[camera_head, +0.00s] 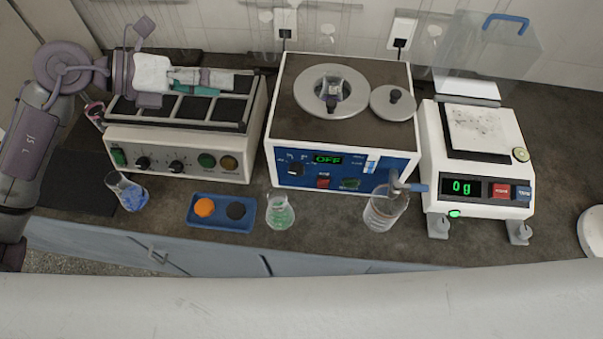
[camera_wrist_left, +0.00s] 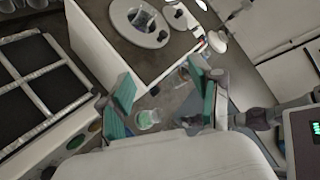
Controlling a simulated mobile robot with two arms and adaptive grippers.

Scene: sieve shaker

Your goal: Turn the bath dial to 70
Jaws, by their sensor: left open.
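The water bath (camera_head: 300,65) stands at mid-counter, a white case with a blue front panel. Its green display (camera_head: 328,160) reads OFF. The dark bath dial (camera_head: 296,168) sits at the panel's left, its pointer too small to read. The bath's white side (camera_wrist_left: 100,45) shows in the left wrist view; its front panel is hidden there. My left gripper (camera_head: 212,80) is open and empty, above the black-topped device left of the bath, apart from the dial. Its teal finger pads (camera_wrist_left: 162,98) show spread in the left wrist view. My right gripper is not in view.
The black-topped device (camera_head: 180,163) has its own knobs. A balance (camera_head: 480,180) reading 0 g stands right.

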